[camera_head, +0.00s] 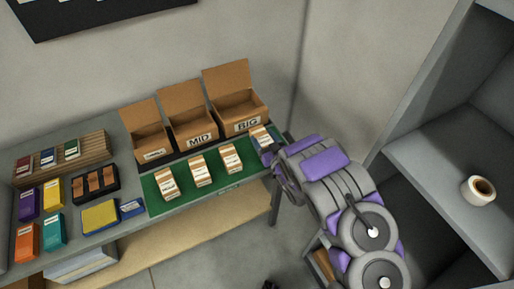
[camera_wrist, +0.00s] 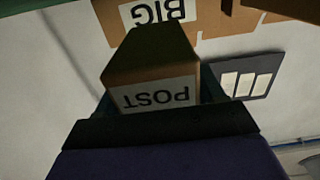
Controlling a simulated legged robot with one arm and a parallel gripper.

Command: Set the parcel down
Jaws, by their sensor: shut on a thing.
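My gripper (camera_head: 268,151) is shut on a parcel (camera_head: 260,136) at the right end of the green mat (camera_head: 188,191), just in front of the box marked BIG (camera_head: 243,116). In the wrist view the parcel (camera_wrist: 150,64) sits between the fingers, with its POST label upside down towards me. The BIG label (camera_wrist: 158,12) shows beyond it. Whether the parcel's underside touches the mat is hidden. Three similar parcels stand apart in a row on the mat: left (camera_head: 166,183), middle (camera_head: 200,170) and right (camera_head: 231,158).
An open box marked MID (camera_head: 193,132) and a smaller open box (camera_head: 151,147) stand left of BIG. Coloured packs (camera_head: 53,192), a dark tray (camera_head: 95,184) and a yellow pad (camera_head: 100,216) fill the table's left. A grey shelf with a tape roll (camera_head: 478,190) stands right.

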